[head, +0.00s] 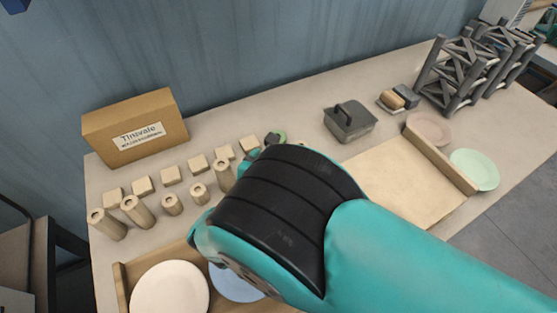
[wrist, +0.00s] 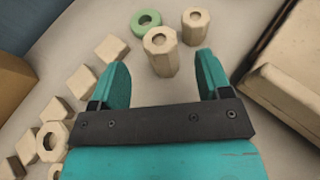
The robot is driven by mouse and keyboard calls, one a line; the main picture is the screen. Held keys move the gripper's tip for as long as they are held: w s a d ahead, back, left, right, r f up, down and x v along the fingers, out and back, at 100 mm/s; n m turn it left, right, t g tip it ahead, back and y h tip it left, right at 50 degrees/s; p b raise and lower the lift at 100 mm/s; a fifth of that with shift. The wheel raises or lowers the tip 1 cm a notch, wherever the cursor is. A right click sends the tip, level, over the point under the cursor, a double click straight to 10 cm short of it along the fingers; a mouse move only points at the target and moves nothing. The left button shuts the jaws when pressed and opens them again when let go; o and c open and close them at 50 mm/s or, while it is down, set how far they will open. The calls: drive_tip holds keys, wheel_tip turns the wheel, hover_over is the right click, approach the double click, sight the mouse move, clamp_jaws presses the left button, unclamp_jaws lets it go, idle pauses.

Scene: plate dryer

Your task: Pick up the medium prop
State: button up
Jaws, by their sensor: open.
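Several wooden octagonal props with holes in their tops stand on the table, in different heights. In the wrist view one taller prop (wrist: 161,52) stands upright just beyond and between the fingertips. A shorter-looking prop (wrist: 196,26) stands behind it to the right. I cannot tell for sure which one is the medium prop. My gripper (wrist: 163,72) is open and empty, its teal fingers spread to either side of the taller prop. In the head view my arm hides most of the gripper and these props; other props, such as a tall one (head: 137,211) and a short one (head: 172,204), stand at left.
A row of wooden cubes (head: 170,174) runs behind the props. A green ring (wrist: 146,22) lies near the taller prop. A cardboard box (head: 135,128) stands at the back left, a dark lidded box (head: 349,121) further right. Plates (head: 168,290) lie in a wooden tray in front.

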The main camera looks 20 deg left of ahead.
drive_tip(key=b+x, duration=0.3)
drive_tip(key=x, duration=0.3)
drive_tip(key=shift+w+f, duration=0.1)
drive_tip(key=shift+f, duration=0.15)
drive_tip(key=shift+w, duration=0.4)
drive_tip(key=c, duration=1)
drive_tip(key=shift+r, duration=0.1)
drive_tip(key=shift+c, duration=0.5)
drive_tip(key=shift+r, duration=0.1)
